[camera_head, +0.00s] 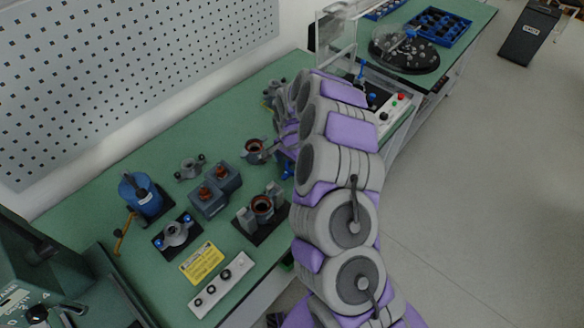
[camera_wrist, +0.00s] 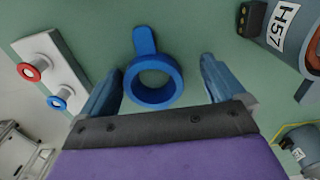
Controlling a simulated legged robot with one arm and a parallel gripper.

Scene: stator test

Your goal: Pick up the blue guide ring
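The blue guide ring (camera_wrist: 154,98) lies on the green table in the wrist view, with its tab pointing up in the picture. My gripper (camera_wrist: 158,82) is open, with one finger on each side of the ring and a gap to both. No finger appears to touch the ring. In the head view, a bit of blue beside my arm (camera_head: 287,166) may be the ring, but my arm hides most of that spot, and I cannot tell.
A white plate (camera_wrist: 55,68) with a red and a blue button-like ring is at left in the wrist view. A part labelled H57 (camera_wrist: 285,25) is at upper right. In the head view, fixtures, a blue container (camera_head: 140,195) and a yellow label (camera_head: 202,263) stand on the green table.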

